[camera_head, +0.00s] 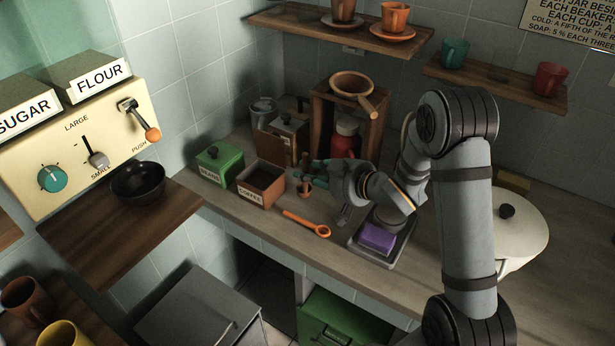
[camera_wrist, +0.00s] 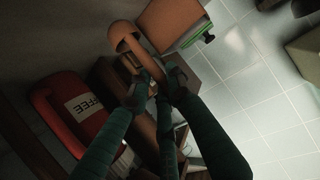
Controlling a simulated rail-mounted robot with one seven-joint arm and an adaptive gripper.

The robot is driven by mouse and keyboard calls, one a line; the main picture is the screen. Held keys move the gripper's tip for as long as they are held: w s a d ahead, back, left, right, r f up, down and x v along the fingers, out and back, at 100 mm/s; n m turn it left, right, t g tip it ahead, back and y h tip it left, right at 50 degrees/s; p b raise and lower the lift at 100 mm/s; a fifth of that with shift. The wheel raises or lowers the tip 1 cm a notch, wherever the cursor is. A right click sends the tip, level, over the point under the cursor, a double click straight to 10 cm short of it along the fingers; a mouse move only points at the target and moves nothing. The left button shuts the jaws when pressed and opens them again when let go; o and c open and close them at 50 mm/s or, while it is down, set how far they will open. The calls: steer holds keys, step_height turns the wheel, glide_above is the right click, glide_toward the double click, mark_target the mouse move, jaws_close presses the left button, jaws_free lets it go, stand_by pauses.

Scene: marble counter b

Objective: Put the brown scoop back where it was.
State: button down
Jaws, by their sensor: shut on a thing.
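My gripper (camera_wrist: 160,92) is shut on the handle there. In the head view the scoop hangs with its round end low, near the counter; I cannot tell whether it touches. A separate orange scoop (camera_head: 305,222) lies on the counter in front.
A green box (camera_head: 220,165) stands left of the brown box. Behind are a wooden stand (camera_head: 318,115) with a strainer (camera_head: 352,84) on top and a red jar (camera_head: 345,137).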

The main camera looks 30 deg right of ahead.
steer(key=shift+f, duration=0.6)
steer(key=shift+f, duration=0.2)
steer(key=c, duration=1.6)
jaws_free()
steer(key=shift+r, duration=0.15)
steer(key=shift+r, duration=0.25)
steer(key=v, duration=1.2)
steer(key=shift+f+b, duration=0.2)
steer(key=shift+b, duration=0.15)
